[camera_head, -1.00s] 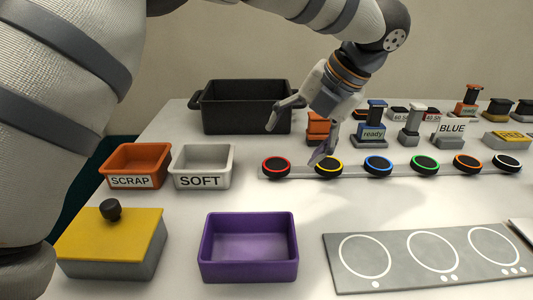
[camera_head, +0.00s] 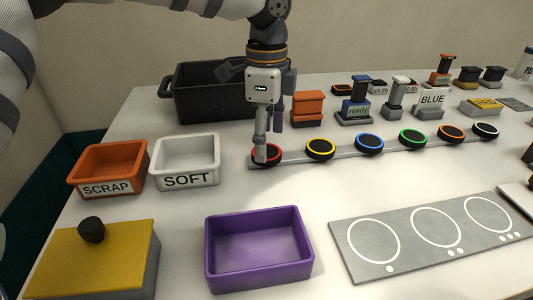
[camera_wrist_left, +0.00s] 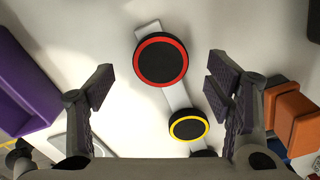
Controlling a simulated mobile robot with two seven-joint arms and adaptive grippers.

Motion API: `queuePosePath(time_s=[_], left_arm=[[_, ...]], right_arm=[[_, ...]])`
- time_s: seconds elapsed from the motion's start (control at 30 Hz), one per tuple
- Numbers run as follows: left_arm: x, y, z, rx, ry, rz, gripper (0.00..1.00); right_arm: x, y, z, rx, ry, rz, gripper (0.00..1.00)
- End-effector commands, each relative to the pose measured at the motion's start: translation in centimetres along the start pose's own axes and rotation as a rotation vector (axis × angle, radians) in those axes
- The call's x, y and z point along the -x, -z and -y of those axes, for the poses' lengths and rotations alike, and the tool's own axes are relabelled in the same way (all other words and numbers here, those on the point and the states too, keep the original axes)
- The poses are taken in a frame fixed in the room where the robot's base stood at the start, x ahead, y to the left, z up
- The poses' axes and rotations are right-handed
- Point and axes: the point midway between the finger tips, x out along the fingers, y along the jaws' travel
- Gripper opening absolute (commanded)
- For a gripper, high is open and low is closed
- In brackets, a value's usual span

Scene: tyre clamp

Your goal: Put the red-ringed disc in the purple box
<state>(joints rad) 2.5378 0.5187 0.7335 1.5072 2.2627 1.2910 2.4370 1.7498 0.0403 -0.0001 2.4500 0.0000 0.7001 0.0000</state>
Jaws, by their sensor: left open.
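The red-ringed disc (camera_head: 267,154) is black with a red rim and lies at the left end of a grey rail (camera_head: 340,149). In the left wrist view the disc (camera_wrist_left: 161,60) lies just beyond the fingertips, roughly between their lines, touched by neither as far as I can see. My left gripper (camera_head: 266,150) points down over the disc and partly hides it in the head view. It is open and empty; its spread fingers show in the left wrist view (camera_wrist_left: 161,82). The purple box (camera_head: 210,256) stands empty at the front middle; its edge shows in the wrist view (camera_wrist_left: 28,85). My right gripper is not in view.
A yellow-ringed disc (camera_head: 320,149) and several other ringed discs follow along the rail. SCRAP (camera_head: 107,188) and SOFT (camera_head: 188,180) bins stand left, a black crate (camera_head: 205,105) behind. A grey plate with white circles (camera_head: 430,238) lies right of the purple box.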

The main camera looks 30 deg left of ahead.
Motion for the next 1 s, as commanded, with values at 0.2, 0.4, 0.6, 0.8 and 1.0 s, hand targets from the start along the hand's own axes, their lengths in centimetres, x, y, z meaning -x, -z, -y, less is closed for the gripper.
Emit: queuePosePath(time_s=[0.2, 0.4, 0.6, 0.8, 1.0], left_arm=[[-2.3, 0.0, 0.0, -0.001, 0.0, -0.001, 0.73], [-2.2, 0.0, 0.0, -0.001, 0.002, -0.001, 0.64], [-2.2, 0.0, 0.0, -0.002, 0.001, -0.001, 0.22], [-2.2, 0.0, 0.0, -0.002, 0.001, -0.001, 0.17], [-1.2, 0.1, 0.1, -0.001, 0.004, -0.002, 0.17]], right_arm=[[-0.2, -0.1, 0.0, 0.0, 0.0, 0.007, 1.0], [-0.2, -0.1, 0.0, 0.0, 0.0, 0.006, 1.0], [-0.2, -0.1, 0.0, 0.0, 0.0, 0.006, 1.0], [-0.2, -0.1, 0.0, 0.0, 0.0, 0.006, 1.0], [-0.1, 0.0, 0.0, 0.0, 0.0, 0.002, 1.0]])
